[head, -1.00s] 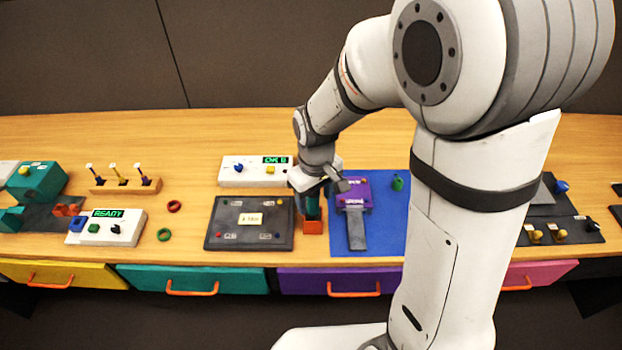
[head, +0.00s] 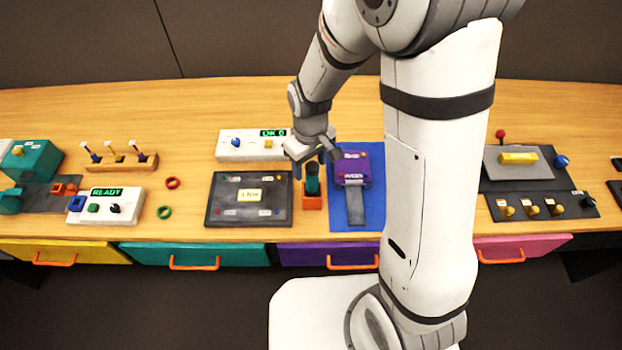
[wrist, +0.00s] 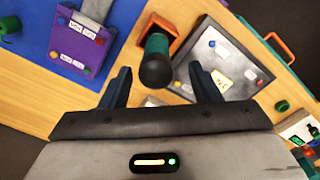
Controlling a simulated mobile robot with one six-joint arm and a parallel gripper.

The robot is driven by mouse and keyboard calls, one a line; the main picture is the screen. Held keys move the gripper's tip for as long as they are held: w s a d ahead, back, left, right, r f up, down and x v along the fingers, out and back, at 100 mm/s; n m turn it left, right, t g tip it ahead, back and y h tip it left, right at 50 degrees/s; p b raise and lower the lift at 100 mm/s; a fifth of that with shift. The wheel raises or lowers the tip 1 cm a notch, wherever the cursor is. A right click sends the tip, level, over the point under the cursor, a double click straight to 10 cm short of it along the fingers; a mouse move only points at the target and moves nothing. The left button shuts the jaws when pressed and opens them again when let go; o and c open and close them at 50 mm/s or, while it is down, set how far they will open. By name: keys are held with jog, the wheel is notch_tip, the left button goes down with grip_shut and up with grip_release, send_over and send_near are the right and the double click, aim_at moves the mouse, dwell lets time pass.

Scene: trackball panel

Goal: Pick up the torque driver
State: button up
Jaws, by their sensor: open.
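The torque driver has a teal handle with a dark rounded end. It stands upright in an orange holder (head: 312,203) on the table; in the head view the driver (head: 312,184) shows just below my gripper (head: 310,165). In the wrist view the driver (wrist: 158,50) points up at the camera, its dark end just ahead of the gap between my open fingers (wrist: 161,82). The fingers are to either side of that end and hold nothing. The driver's lower part is hidden in the holder.
A dark panel (head: 225,212) lies close left of the holder. A blue mat (head: 372,215) with a purple device (head: 352,166) lies close right. A white box with a green display (head: 226,146) stands behind. Drawers with handles line the table front.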

aim_at(312, 185)
jog(key=shift+d+f+p, duration=0.15)
jog(key=shift+f+p, duration=0.1)
jog(key=shift+f, duration=0.85)
jog(key=shift+d+f+p, duration=0.1)
jog(key=shift+f+p, duration=0.1)
jog(key=shift+f, duration=0.85)
jog(key=shift+c, duration=0.5)
jog(key=c, duration=1)
